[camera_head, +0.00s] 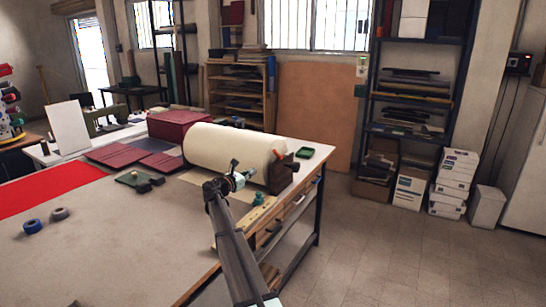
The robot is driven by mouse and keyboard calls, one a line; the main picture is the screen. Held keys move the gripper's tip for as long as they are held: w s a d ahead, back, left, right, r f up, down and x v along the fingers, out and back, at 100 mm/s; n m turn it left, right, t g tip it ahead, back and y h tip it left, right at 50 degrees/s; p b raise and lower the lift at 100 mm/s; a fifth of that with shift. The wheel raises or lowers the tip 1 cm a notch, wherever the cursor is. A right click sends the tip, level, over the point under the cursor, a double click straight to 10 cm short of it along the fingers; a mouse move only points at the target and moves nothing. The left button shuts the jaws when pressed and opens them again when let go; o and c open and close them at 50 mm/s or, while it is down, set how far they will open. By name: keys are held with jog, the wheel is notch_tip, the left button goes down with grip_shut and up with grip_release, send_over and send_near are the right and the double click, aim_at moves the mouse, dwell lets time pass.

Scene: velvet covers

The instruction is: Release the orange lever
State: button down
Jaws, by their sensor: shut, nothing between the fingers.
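A small orange-red part (296,167), which looks like the orange lever, sits on a dark brown bracket (282,174) at the right end of a large cream roll (235,147). The lever is small here, and its exact position is hard to read. My gripper (236,167) is in front of the roll's right part, to the left of the bracket and apart from the lever in the picture. It is shut and empty. My arm hides part of the table's front edge below.
The table (130,245) carries dark red covers (118,152), blue and grey tape rolls (33,226), and a green item (138,180). A small green tray (305,152) lies right of the bracket. Floor to the right is clear; shelves (415,95) and boxes stand behind.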

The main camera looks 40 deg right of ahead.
aim_at(266, 164)
jog(key=shift+w+r, duration=0.1)
dwell(0.3)
jog(key=p+x, duration=0.4)
jog(key=x, duration=0.6)
jog(key=shift+w+d+r, duration=0.1)
jog(key=shift+d+r, duration=0.1)
jog(key=shift+d+r+p, duration=0.6)
jog(key=shift+d+r, duration=0.15)
jog(key=shift+r, duration=0.2)
jog(key=shift+d+r, duration=0.3)
jog(key=shift+d, duration=0.1)
jog(key=shift+r, duration=0.1)
